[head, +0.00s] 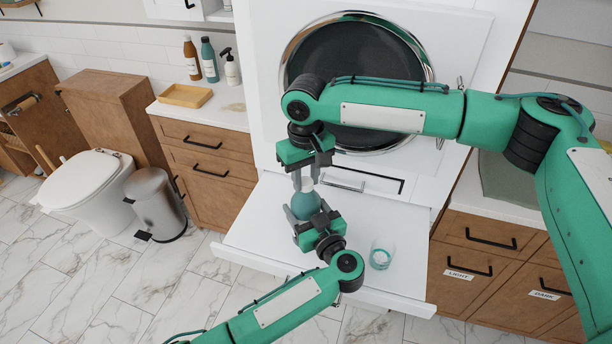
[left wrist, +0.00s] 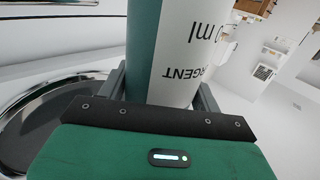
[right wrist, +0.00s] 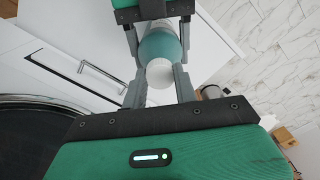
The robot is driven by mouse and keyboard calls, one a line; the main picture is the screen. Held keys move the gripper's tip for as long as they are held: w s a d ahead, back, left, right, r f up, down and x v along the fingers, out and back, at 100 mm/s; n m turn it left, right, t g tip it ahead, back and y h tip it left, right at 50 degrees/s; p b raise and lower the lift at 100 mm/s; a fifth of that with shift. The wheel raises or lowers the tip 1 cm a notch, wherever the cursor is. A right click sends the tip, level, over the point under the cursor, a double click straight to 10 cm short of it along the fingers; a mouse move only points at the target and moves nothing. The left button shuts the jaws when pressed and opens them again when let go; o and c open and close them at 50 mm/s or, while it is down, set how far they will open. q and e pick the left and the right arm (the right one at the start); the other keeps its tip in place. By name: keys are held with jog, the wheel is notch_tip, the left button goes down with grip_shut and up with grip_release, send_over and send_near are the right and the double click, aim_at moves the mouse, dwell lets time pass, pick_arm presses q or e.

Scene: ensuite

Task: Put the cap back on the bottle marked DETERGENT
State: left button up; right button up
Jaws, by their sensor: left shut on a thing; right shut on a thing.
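The teal bottle (head: 305,204) stands upright on the white pull-out shelf (head: 265,222). In the left wrist view its white label (left wrist: 190,45) shows "GENT" and "ml" upside down. My left gripper (head: 308,212) is shut around the bottle's body from the front. My right gripper (head: 305,172) is above it, pointing down, shut on the white cap (head: 304,185). The cap also shows between the right fingers in the right wrist view (right wrist: 160,73), in line with the bottle's top (right wrist: 160,43). I cannot tell whether the cap is seated on the neck or just above it.
A clear cup (head: 381,255) with some teal in it stands on the shelf, right of the bottle. A round-doored machine (head: 430,60) rises behind the shelf. Brown, teal and white bottles (head: 209,60) and a wooden tray (head: 185,95) are on the left counter.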

jog(key=m, duration=0.7)
jog(key=shift+a+m, duration=0.1)
jog(key=shift+m, duration=0.3)
jog(key=m, duration=0.6)
jog(key=shift+m, duration=0.3)
jog(key=m, duration=1.3)
jog(key=shift+w, duration=0.15)
jog(key=o, duration=0.9)
jog(key=shift+o, duration=0.2)
